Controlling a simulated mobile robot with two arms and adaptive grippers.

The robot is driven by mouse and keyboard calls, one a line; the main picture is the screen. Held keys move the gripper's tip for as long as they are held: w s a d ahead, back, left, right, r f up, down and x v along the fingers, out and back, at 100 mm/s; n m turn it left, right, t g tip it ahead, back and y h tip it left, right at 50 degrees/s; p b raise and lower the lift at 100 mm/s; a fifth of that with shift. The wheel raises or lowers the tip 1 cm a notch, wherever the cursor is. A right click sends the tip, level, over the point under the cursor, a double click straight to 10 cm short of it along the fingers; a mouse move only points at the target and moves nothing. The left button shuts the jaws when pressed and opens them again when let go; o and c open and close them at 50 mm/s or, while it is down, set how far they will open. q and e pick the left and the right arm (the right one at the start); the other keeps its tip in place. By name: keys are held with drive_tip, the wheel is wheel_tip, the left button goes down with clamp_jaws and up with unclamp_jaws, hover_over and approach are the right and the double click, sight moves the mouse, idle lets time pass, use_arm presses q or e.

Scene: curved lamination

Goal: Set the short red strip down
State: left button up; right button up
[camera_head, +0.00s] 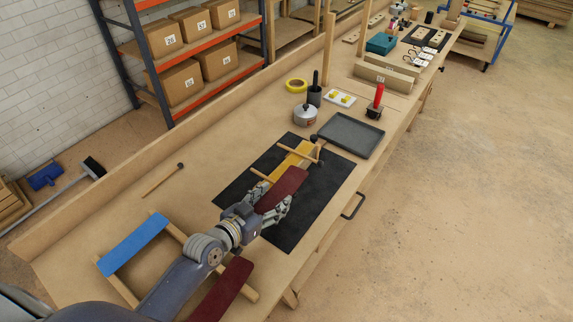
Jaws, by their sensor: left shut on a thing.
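The short red strip (283,188) is a dark red slat, held over the black mat (236,184). My left gripper (268,204) is shut on its near end, and the fingers hide part of that end. The strip's far end is close to a yellow strip (292,156) on the mat. I cannot tell whether the red strip touches the mat or the yellow strip. My right gripper is not in view.
A wooden rack (172,228) at lower left bears a blue strip (135,243) and another red strip (224,288). A grey tray (350,135), a metal pot (305,116) and a yellow tape roll (296,86) stand beyond.

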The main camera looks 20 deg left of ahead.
use_arm(q)
drive_tip(key=shift+w, duration=0.1)
drive_tip(key=shift+w+f, duration=0.1)
drive_tip(key=shift+w, duration=0.15)
drive_tip(key=b, duration=0.8)
hover_over(282, 173)
drive_tip(key=s, duration=0.2)
drive_tip(key=shift+s+d+f, duration=0.15)
drive_tip(key=shift+s+f, duration=0.05)
drive_tip(key=shift+f, duration=0.5)
drive_tip(key=shift+w, duration=0.45)
drive_tip(key=shift+w+b, duration=0.45)
drive_tip(key=shift+b, duration=0.15)
drive_tip(key=f+b, duration=0.2)
drive_tip(key=f, duration=0.1)
drive_tip(key=shift+w+b, duration=0.35)
